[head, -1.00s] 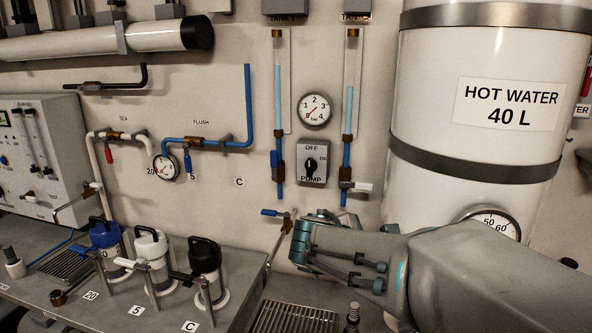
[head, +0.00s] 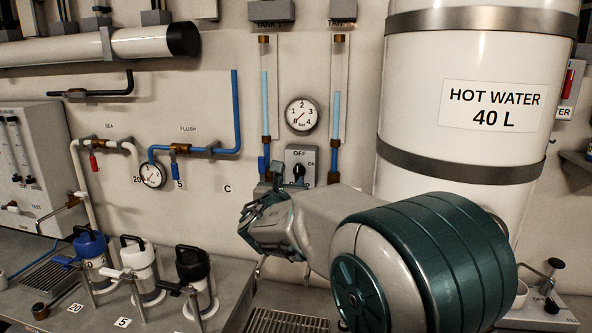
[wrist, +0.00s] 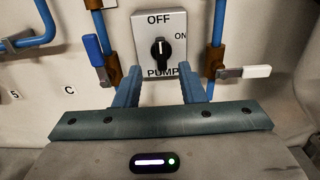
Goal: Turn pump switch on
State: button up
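The pump switch is a grey plate (head: 300,156) with a black knob (head: 298,171), on the wall between two blue pipes. The arm hides its lower part in the head view. In the wrist view the plate (wrist: 176,28) reads OFF at the top, ON at the right and PUMP below. Its knob (wrist: 160,49) stands upright, with its white mark towards OFF. My gripper (head: 256,203) is in front of the wall, below and left of the switch in the head view. In the wrist view its fingers (wrist: 160,80) are open, apart and empty, framing the plate's lower edge.
A blue-handled valve (wrist: 95,51) is left of the switch and a white-handled valve (wrist: 250,72) right of it. A pressure gauge (head: 302,115) hangs above. The hot water tank (head: 455,100) stands to the right. Several canisters (head: 138,262) stand on the bench at left.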

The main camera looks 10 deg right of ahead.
aim_at(297, 170)
jog(key=p+x, duration=0.1)
jog(key=x, duration=0.7)
jog(key=shift+w+d, duration=0.15)
jog(key=shift+w, duration=0.05)
jog(key=c, duration=0.7)
